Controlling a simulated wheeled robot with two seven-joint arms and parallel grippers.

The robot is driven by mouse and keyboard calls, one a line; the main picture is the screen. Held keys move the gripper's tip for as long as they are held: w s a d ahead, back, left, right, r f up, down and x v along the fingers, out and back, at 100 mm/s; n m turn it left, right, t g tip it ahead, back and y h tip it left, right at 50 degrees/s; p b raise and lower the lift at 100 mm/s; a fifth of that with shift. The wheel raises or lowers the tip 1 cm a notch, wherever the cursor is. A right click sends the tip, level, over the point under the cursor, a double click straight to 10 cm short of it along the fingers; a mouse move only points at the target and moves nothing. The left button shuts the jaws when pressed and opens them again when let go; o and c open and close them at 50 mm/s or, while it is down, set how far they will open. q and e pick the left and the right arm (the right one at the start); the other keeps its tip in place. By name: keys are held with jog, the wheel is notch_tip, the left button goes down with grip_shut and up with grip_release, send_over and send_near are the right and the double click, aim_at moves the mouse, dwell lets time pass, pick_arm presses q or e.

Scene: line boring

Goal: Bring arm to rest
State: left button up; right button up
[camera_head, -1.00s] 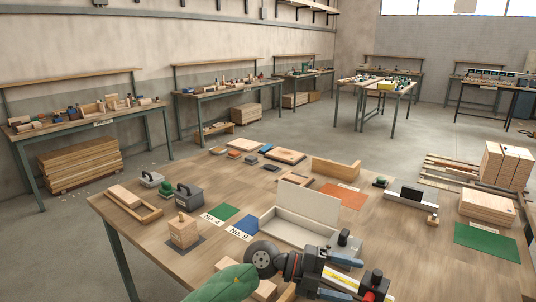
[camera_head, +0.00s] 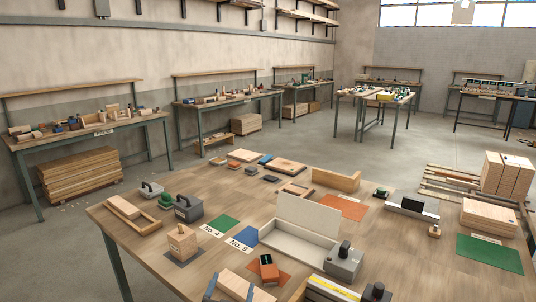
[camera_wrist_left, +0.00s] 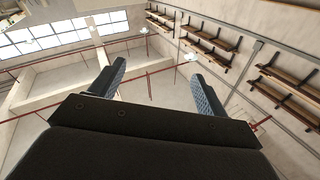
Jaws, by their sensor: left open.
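My left gripper (camera_wrist_left: 156,88) shows in the left wrist view with two dark, ribbed fingers spread wide apart. Nothing is between them. It points up toward the high windows and wall shelves, clear of the table. In the head view I cannot make it out clearly over the worktable (camera_head: 150,243). My right gripper is in neither view.
On the worktable are an open pale box (camera_head: 292,248), a wooden block (camera_head: 183,241), an orange block (camera_head: 268,270), a grey metal case (camera_head: 189,207) and a green mat (camera_head: 489,254). Wall shelves (camera_wrist_left: 205,50) show in the wrist view.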

pick_arm(q)
jog(key=s+a+f+n+g+y, duration=0.25)
jog(key=s+a+f+g, duration=0.2)
jog(key=f, duration=0.35)
jog(key=s+a+f+g, duration=0.3)
jog(key=s+f+g, duration=0.15)
jog(key=s, duration=0.35)
jog(key=s+a+f+g, duration=0.2)
jog(key=s+f+g, duration=0.1)
jog(key=s+f, duration=0.4)
jog(key=s+a+f+g, duration=0.3)
jog(key=s+f, duration=0.1)
jog(key=s, duration=0.4)
jog(key=s+d+f+g, duration=0.1)
jog(key=s+f, duration=0.2)
jog(key=f, duration=1.8)
jog(key=s+d+f+g, duration=0.1)
jog(key=s+d+f, duration=0.1)
jog(key=f, duration=1.9)
jog(key=shift+s+f+g, duration=0.35)
jog(key=shift+s+g, duration=0.05)
jog(key=shift+s, duration=0.1)
